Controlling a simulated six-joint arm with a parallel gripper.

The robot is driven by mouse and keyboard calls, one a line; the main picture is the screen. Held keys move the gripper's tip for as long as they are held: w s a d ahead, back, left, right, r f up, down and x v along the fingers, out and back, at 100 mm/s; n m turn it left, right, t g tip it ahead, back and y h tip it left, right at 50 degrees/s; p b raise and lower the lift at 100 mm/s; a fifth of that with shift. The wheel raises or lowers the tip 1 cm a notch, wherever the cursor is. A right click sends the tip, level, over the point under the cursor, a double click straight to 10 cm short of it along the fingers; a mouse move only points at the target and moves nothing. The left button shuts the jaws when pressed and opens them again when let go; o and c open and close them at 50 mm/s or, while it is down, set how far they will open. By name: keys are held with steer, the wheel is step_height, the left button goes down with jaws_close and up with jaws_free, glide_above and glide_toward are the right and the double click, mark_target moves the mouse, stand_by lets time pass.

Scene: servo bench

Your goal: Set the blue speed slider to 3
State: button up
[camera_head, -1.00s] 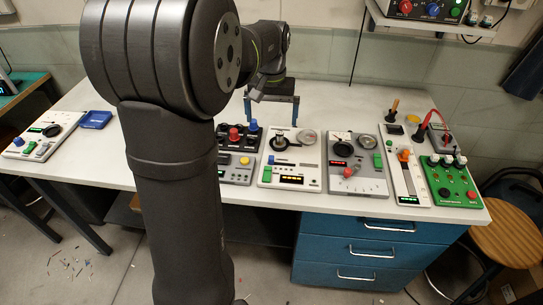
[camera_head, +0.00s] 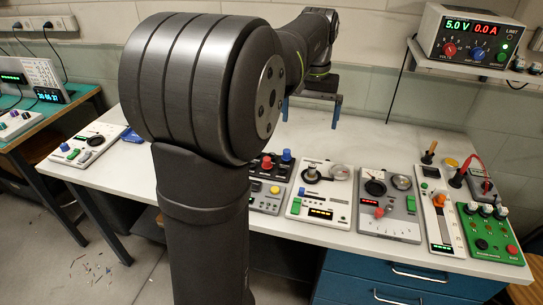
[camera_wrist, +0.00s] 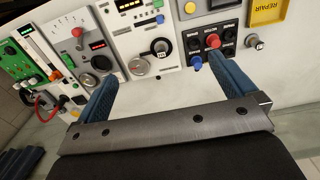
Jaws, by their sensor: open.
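My gripper (camera_head: 311,110) is open and empty above the back part of the white bench. Its two blue fingers also show in the wrist view (camera_wrist: 163,70), apart, with bare bench between them. A white panel (camera_head: 335,197) with a dark knob, a round dial, a green part and a lit display stands in the middle of the row. A small blue cap (camera_head: 301,191) sits on its left side and looks like the blue slider. The cap also shows in the wrist view (camera_wrist: 160,19), beyond the fingers and touched by neither. Its scale is too small to read.
A grey panel (camera_head: 388,222) with a red pointer stands to the right, then a white panel with an orange slider (camera_head: 438,200) and a green board (camera_head: 487,236). A dark panel with red and blue knobs (camera_head: 267,164) is on the left.

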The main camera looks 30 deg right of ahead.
mark_target(302, 189)
steer(key=shift+c, duration=0.7)
step_height(302, 189, down, 8)
steer(key=shift+s+a+r, duration=0.1)
steer(key=shift+r, duration=0.1)
steer(key=c, duration=1.2)
step_height(302, 189, down, 17)
steer(key=shift+f, duration=0.2)
jaws_close()
